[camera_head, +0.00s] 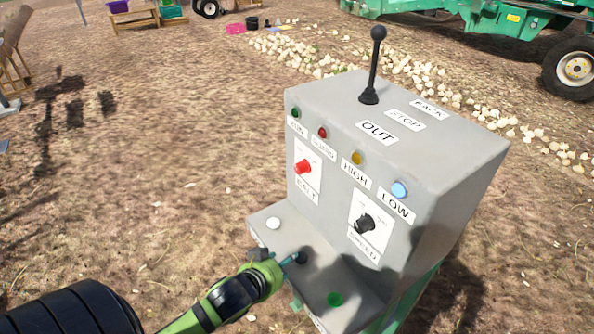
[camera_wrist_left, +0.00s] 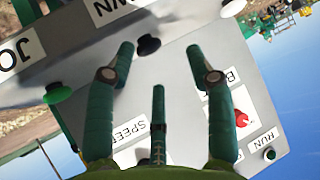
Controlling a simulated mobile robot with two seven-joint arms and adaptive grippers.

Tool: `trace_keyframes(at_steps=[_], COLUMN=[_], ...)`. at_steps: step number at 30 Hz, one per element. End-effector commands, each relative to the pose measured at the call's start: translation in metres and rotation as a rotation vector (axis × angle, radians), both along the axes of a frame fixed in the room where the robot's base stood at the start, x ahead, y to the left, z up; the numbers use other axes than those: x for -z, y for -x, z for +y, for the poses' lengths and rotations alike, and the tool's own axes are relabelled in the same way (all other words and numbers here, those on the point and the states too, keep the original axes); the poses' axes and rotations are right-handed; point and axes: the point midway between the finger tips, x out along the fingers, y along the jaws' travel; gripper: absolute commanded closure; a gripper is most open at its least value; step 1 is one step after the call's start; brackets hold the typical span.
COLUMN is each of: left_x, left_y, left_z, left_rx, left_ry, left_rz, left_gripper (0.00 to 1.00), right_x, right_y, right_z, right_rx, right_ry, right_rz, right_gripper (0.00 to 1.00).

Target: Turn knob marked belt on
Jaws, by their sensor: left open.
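The red belt knob (camera_head: 302,167) sits on a white plate on the front of a grey control box (camera_head: 465,165), above the label BELT. It also shows in the upside-down left wrist view (camera_wrist_left: 241,119), to the right of the fingers. My left gripper (camera_head: 296,258) is low in front of the box, over the lower ledge by the black button, apart from the belt knob. In the left wrist view its green fingers (camera_wrist_left: 160,52) are spread with nothing between them. My right gripper is not in view.
A black speed knob (camera_head: 364,223) is right of the belt knob. The ledge has a white button (camera_head: 273,223), a black button (camera_wrist_left: 148,45) and a green button (camera_head: 335,299). A black lever (camera_head: 373,65) stands on top. Open soil lies left of the box.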

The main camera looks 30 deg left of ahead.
Motion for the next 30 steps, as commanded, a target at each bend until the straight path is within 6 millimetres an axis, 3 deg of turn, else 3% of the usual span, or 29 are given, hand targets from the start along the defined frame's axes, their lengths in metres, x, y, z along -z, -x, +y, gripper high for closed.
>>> trace_keyframes(at_steps=[8,12,19,25,30], left_x=[-0.041,-0.082,-0.131,-0.144,-0.145], left_y=[-0.061,-0.090,-0.104,-0.108,-0.124], left_z=[0.045,0.070,0.089,0.091,0.084], left_rx=[0.078,0.196,0.380,0.429,0.429], left_ry=[0.040,0.099,0.197,0.226,0.227], left_rz=[-0.299,-0.476,-0.611,-0.633,-0.635], left_gripper=[0.46,0.46,0.46,0.46,0.46], right_x=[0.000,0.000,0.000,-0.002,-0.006], right_y=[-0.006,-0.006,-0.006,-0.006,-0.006], right_z=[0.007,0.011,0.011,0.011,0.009], right_rx=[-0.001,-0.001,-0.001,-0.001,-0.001], right_ry=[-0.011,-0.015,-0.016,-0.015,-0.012], right_rz=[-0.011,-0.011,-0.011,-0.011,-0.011], right_gripper=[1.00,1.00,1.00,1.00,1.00])
